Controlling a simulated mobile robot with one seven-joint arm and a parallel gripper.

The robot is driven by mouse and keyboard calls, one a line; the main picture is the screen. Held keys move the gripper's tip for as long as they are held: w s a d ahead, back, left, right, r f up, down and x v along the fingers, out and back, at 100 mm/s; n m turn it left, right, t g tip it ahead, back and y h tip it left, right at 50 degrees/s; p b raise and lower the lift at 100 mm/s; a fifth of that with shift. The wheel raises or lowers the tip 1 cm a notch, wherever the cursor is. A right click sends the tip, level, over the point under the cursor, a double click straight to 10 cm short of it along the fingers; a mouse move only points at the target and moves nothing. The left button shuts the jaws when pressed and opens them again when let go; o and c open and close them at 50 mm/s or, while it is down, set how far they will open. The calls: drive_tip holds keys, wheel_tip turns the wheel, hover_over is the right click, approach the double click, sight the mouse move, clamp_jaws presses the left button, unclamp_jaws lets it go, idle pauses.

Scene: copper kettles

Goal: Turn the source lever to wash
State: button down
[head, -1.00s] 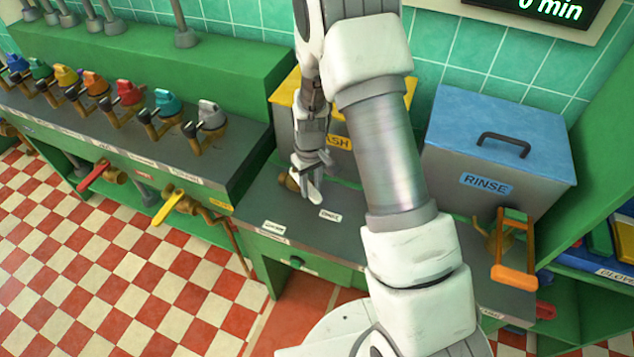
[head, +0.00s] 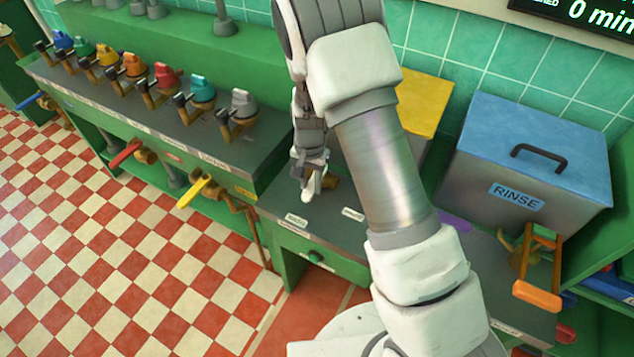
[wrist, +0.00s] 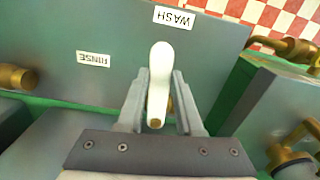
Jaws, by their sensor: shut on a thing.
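The source lever (wrist: 160,75) is white, with a brass piece at its near end. In the wrist view it stands between my two fingers, and its tip points at the WASH label (wrist: 174,16). The RINSE label (wrist: 93,58) lies off to the left of it. My gripper (wrist: 159,95) is shut on the lever. In the head view my gripper (head: 312,180) is low over the grey counter, and the lever's white tip (head: 307,196) shows below it, near the left of two small labels (head: 297,220).
A blue-lidded RINSE bin (head: 530,160) stands at the right, and a yellow-lidded bin (head: 425,105) is partly behind my arm. An orange-handled lever (head: 538,293) is at the counter's right. Several coloured taps line the left counter. A yellow-handled valve (head: 195,190) sticks out below.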

sight(307, 186)
drive_tip(key=shift+w+a+m, duration=0.25)
drive_tip(key=shift+a+m, duration=0.2)
drive_tip(key=shift+m, duration=0.15)
drive_tip(key=c, duration=0.6)
unclamp_jaws()
drive_tip(key=shift+o, duration=0.2)
wheel_tip(307, 186, up, 18)
drive_tip(key=p, duration=0.1)
drive_tip(key=shift+f, duration=0.25)
